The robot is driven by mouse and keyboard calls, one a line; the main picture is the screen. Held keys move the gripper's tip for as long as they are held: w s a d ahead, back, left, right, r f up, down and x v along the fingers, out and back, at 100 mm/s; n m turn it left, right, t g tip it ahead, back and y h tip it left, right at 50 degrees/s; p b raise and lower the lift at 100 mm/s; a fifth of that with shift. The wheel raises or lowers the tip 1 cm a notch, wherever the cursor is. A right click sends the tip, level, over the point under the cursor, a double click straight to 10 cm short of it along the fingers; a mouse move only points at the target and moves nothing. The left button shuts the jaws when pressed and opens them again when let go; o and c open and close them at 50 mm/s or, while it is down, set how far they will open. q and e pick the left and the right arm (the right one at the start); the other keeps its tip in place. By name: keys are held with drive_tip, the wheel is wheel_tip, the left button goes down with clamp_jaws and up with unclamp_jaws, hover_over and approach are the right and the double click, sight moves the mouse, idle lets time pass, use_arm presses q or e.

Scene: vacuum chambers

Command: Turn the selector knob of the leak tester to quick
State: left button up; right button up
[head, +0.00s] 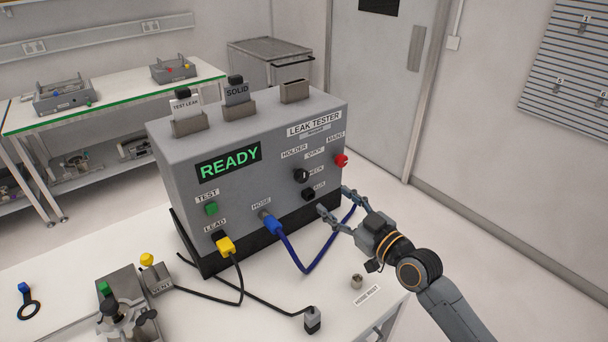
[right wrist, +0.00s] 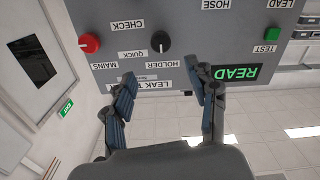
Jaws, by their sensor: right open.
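The leak tester (head: 250,165) is a grey box on the white table, its screen reading READY. Its black selector knob (head: 301,176) is on the right of the front panel, near labels HOLDER, QUICK and CHECK. The knob also shows in the right wrist view (right wrist: 160,42), where the panel appears upside down. My right gripper (head: 333,200) is open and empty, in front of the panel, below and right of the knob in the head view. In the wrist view its fingers (right wrist: 165,82) are apart from the knob.
A blue hose (head: 300,262) loops from the panel behind my right fingers. A yellow plug (head: 226,246) is at lower left. A small metal part (head: 357,282) stands by the table edge.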

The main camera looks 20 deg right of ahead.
sight(304, 178)
drive_tip(key=p+x, duration=0.1)
drive_tip(key=x, duration=0.5)
drive_tip(key=shift+w+a, duration=0.15)
drive_tip(key=shift+w, duration=0.1)
drive_tip(key=p+x, duration=0.1)
drive_tip(key=x, duration=0.3)
drive_tip(key=shift+f, duration=0.15)
drive_tip(key=shift+w+a, duration=0.15)
drive_tip(key=shift+w, duration=0.15)
drive_tip(key=shift+w+a, duration=0.1)
drive_tip(key=shift+w, duration=0.25)
drive_tip(key=shift+c, duration=0.7)
drive_tip(key=c, duration=1)
use_arm(q)
drive_tip(key=shift+s+d+r, duration=0.15)
drive_tip(key=shift+d+r, duration=0.05)
drive_tip(key=shift+r, duration=0.4)
drive_tip(key=shift+s+d+r, duration=0.1)
drive_tip(key=shift+d+r, duration=0.05)
drive_tip(key=shift+r, duration=0.45)
